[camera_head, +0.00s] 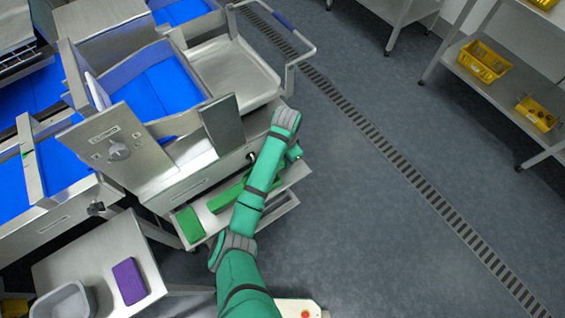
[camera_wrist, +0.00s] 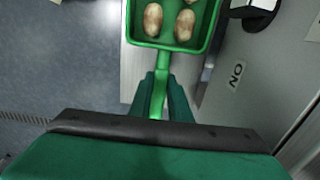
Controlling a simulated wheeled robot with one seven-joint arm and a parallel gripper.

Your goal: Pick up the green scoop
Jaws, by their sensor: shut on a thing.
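The green scoop (camera_wrist: 197,45) is in the wrist view, at the top centre, with several brown oval dates (camera_wrist: 153,20) in its tray. Its handle runs down toward me, between the fingers of my gripper (camera_wrist: 160,92), which is shut on it. In the head view my green arm reaches over a small steel shelf and hides most of the gripper. A long green piece shows left of the arm there; I cannot tell whether it is the scoop.
A green block (camera_head: 190,225) lies on the low steel shelf (camera_head: 284,206). The grading machine with blue belts (camera_head: 165,88) stands behind it. A purple block (camera_head: 129,281) and a grey bin (camera_head: 66,301) are on a side table. Floor at right is clear, before a rack with yellow crates (camera_head: 484,62).

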